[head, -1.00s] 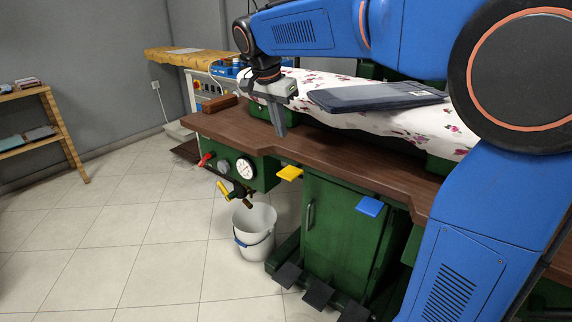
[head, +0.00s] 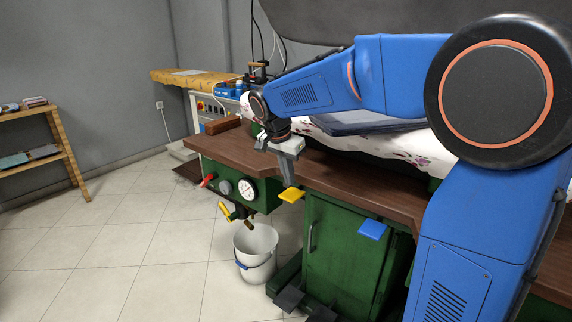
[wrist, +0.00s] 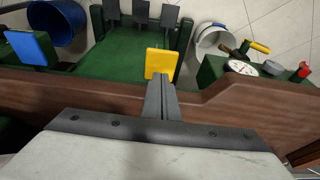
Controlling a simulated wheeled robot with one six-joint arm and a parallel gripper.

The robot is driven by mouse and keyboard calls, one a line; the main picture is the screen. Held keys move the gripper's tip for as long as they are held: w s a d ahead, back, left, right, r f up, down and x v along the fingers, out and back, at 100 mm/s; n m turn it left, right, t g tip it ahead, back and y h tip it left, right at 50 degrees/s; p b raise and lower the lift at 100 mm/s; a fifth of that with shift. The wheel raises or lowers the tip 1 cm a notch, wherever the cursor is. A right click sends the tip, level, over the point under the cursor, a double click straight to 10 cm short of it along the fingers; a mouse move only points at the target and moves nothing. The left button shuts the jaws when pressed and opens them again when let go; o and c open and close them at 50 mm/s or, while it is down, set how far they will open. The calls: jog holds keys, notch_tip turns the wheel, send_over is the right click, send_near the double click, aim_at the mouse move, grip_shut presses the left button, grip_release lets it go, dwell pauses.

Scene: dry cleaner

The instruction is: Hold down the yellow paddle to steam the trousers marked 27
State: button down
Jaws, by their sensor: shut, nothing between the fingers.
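The yellow paddle (head: 291,195) sticks out from the front edge of the press table; it also shows in the wrist view (wrist: 160,62). My gripper (head: 289,184) is shut and empty, its fingers pointing down just above the paddle. In the wrist view the fingertips (wrist: 160,82) overlap the paddle's near edge; I cannot tell whether they touch. Dark blue folded trousers (head: 365,124) lie on the flowered press pad (head: 425,150), partly hidden behind my arm. No number on them is readable.
A blue paddle (head: 372,230) sits to the right of the yellow one. A gauge (head: 247,188) and valves are to the left. A white bucket (head: 256,250) and black pedals (head: 289,299) are below. A large dark grey shape (head: 400,22) hangs above the pad.

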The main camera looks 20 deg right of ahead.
aim_at(290, 194)
jog(key=shift+f, duration=1.85)
jog(key=shift+f, duration=0.1)
